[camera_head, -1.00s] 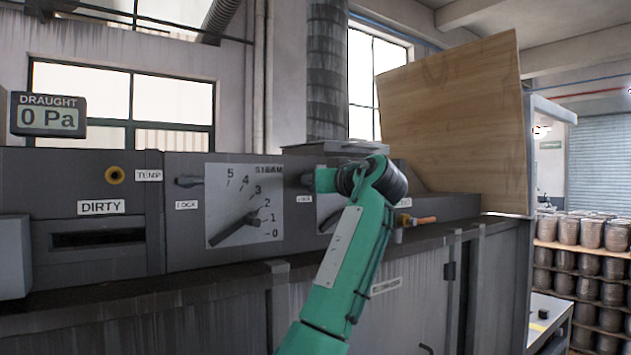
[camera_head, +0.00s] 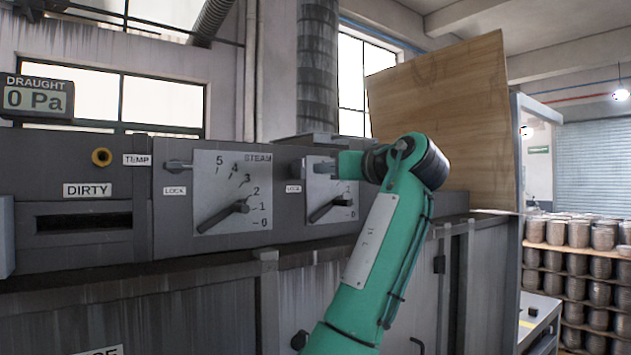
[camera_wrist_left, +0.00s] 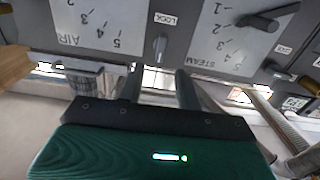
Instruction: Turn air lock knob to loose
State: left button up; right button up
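The air lock knob is a small grey lever (camera_wrist_left: 160,47) beside a LOCK label, on the panel between the AIR dial (camera_wrist_left: 95,25) and the STEAM dial (camera_wrist_left: 232,40). In the wrist view, which is upside down, it stands roughly vertical. My left gripper (camera_wrist_left: 160,78) is open, its two dark fingers apart and empty, with the lever just beyond and between the tips. In the head view my left gripper (camera_head: 325,167) is in front of the air dial (camera_head: 328,208) and right of the LOCK label (camera_head: 293,188); its fingers are hard to make out. My right gripper is not visible.
The steam lock lever (camera_head: 178,167) lies left of the steam dial (camera_head: 232,190). The draught display (camera_head: 37,97) reads 0 Pa. A wooden board (camera_head: 440,120) stands at the right. A ledge (camera_head: 150,278) runs below the panel. Stacked pots (camera_head: 575,235) are at far right.

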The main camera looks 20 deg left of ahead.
pick_arm(q)
jog(key=b+v, duration=0.1)
jog(key=v, duration=0.3)
jog(key=shift+s+d, duration=0.1)
jog(key=shift+s, duration=0.05)
dwell(0.4)
